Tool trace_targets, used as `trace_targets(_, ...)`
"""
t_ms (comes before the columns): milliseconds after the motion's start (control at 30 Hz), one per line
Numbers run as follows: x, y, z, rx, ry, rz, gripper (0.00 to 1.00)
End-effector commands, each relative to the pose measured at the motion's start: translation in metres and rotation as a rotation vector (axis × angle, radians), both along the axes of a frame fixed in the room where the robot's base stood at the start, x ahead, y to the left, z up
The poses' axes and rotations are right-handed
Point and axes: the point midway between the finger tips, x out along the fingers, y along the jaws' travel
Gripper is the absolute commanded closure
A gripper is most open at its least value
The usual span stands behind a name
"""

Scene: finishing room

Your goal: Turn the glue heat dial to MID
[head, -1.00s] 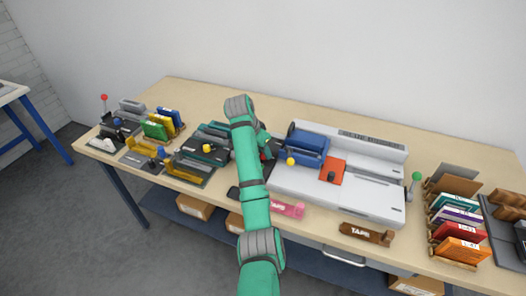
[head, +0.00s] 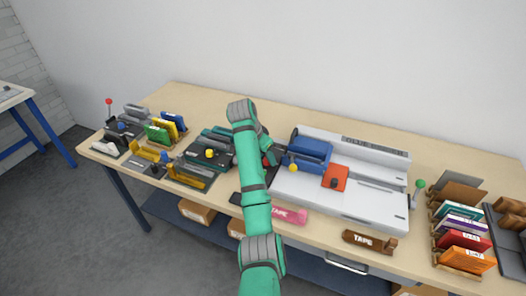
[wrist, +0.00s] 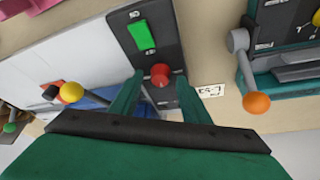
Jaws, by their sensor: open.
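The glue machine is a long white unit (head: 350,203) with a blue carriage on top, at the middle right of the bench. At its left end is a dark control panel (wrist: 172,45). In the wrist view a round red dial (wrist: 160,74) sits on this panel, beside a green switch (wrist: 141,35). My gripper (wrist: 159,82) is open, its two fingers either side of the red dial; I cannot tell whether they touch it. Small marks near the dial are too small to read, so its setting is unclear. In the head view my arm largely hides the panel.
An orange-knobbed lever (wrist: 256,102) stands right of the panel in the wrist view. A yellow-knobbed lever (wrist: 71,92) is at its left. In the head view, a pink tape holder (head: 288,215) and a brown one (head: 369,242) lie along the front edge.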

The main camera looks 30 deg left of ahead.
Motion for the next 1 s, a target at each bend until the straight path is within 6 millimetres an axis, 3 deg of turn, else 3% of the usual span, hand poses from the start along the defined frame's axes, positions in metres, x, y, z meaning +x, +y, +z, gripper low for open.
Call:
trace_targets(300, -0.020, 0.011, 0.048, 0.006, -0.002, 0.005, 0.57)
trace_targets(400, -0.020, 0.013, 0.056, 0.009, -0.010, 0.007, 0.57)
trace_targets(700, -0.023, 0.017, 0.071, 0.014, -0.018, 0.008, 0.57)
trace_targets(1000, -0.029, 0.011, 0.073, 0.002, 0.000, 0.003, 0.57)
